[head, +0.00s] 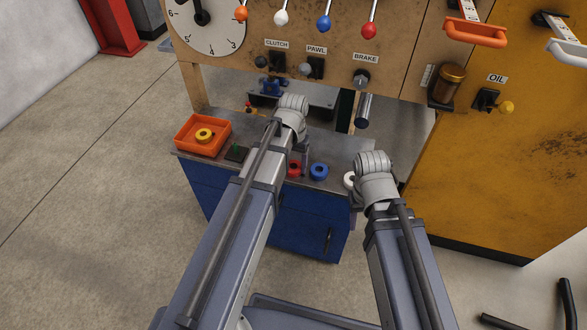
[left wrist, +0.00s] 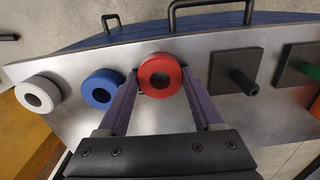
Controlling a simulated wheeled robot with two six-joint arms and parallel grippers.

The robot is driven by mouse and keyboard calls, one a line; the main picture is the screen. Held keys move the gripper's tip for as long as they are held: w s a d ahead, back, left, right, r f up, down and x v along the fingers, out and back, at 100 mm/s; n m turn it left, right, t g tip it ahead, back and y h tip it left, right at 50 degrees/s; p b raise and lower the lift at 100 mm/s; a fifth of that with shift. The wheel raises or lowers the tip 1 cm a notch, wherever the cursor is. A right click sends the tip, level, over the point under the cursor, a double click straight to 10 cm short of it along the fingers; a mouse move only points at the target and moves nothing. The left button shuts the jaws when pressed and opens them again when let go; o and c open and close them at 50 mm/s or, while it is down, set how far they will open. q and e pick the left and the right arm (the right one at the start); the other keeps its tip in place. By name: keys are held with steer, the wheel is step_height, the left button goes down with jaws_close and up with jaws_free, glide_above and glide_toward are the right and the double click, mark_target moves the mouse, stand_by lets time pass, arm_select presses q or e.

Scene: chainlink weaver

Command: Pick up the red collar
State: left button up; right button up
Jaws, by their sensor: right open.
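The red collar (left wrist: 146,78) is a thick ring on the steel bench top, centred in the left wrist view. In the head view the red collar (head: 295,169) is partly hidden by my left arm. My left gripper (left wrist: 160,80) is open, with one finger on each side of the collar; any contact is too fine to tell. In the head view my left gripper (head: 303,160) is mostly hidden behind its arm. My right gripper (head: 356,196) is open near the bench's right end, close to the white collar (head: 349,180), its fingers mostly hidden.
A blue collar (left wrist: 97,91) lies beside the red one; the white collar (left wrist: 33,95) is further along. A black plate with a peg (left wrist: 243,79) stands on the other side. An orange tray (head: 185,150) holds a yellow collar (head: 204,139). A lever panel (head: 330,45) rises behind.

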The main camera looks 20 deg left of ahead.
arm_select(q)
jaws_close()
steer(key=shift+r, duration=0.1)
stand_by(0.4)
step_height(320, 180, up, 10)
steer(key=p, duration=1)
